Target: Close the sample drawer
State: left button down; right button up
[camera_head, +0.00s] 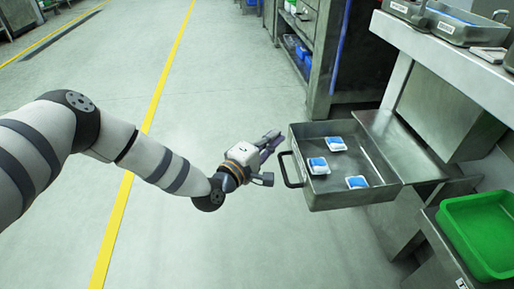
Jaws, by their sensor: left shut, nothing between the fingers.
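The sample drawer (350,200) is a grey metal box, pulled out to the left from the steel cabinet on the right. It holds 3 small blue-and-white packets. Its black handle (289,171) is on the left front face. My left gripper (272,140) is shut and empty. It appears just left of the drawer's front, close to the handle's upper end. I cannot tell whether it touches the handle. My right gripper is not in view.
A green bin (482,232) sits at the lower right. Metal trays (466,28) stand on the counter above. A steel rack (310,60) stands behind the drawer. The floor on the left, with a yellow line (150,115), is clear.

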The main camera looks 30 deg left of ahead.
pick_arm(q)
jog(key=shift+w+d, duration=0.45)
jog(key=shift+d, duration=0.15)
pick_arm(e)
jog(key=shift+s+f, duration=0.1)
pick_arm(q)
jog(key=b, duration=0.6)
send_over(328, 150)
jog(key=shift+f, duration=0.15)
jog(key=shift+w+d, duration=0.15)
jog(key=shift+d, duration=0.15)
jog(key=shift+r, duration=0.2)
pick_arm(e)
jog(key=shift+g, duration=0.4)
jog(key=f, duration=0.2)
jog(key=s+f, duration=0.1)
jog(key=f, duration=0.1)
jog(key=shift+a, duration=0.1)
pick_arm(q)
jog(key=shift+a, duration=0.1)
